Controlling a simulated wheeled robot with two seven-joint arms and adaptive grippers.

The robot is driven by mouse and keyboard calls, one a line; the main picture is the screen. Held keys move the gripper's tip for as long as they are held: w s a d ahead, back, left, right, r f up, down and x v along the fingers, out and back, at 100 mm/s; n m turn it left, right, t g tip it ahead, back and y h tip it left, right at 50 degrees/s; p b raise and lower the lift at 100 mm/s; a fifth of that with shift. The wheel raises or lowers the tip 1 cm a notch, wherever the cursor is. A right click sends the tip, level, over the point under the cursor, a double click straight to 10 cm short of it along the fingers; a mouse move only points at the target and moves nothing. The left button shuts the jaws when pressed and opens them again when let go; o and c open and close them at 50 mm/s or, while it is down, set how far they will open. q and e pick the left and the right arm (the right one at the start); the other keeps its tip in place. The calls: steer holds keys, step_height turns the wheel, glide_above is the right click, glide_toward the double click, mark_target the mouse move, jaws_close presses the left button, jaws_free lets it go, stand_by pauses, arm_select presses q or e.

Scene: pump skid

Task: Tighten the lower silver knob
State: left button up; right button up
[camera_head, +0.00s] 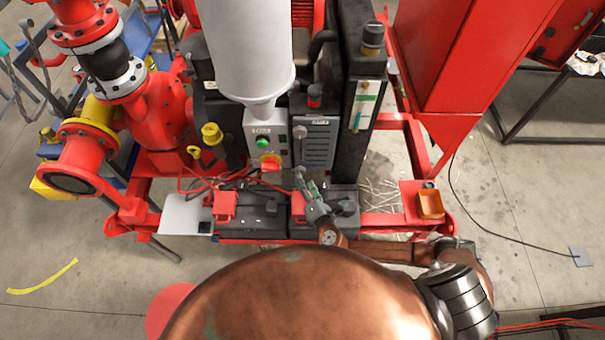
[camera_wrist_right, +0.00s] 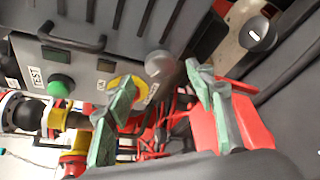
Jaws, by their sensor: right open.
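A silver-grey round knob (camera_head: 299,131) sits on the face of a dark grey panel box (camera_head: 318,150) in the head view. In the right wrist view a grey round knob (camera_wrist_right: 159,65) shows just beyond the gap between my fingertips, apart from them. I cannot tell for sure that it is the lower one. My right gripper (camera_head: 306,180) is below the panel in the head view, with its fingers pointing up toward it. In the wrist view the right gripper (camera_wrist_right: 160,80) has its green-tipped fingers spread wide with nothing between them. My left gripper is out of view.
A grey control box (camera_head: 268,136) with a green button (camera_wrist_right: 61,86) and a yellow-ringed red stop button (camera_head: 270,161) stands left of the panel. Red cables (camera_wrist_right: 155,140) and black batteries (camera_head: 255,215) lie below. A red frame (camera_head: 400,224) surrounds this area.

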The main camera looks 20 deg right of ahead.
mark_target(302, 173)
steer(key=x, duration=0.5)
steer(key=shift+c, duration=0.7)
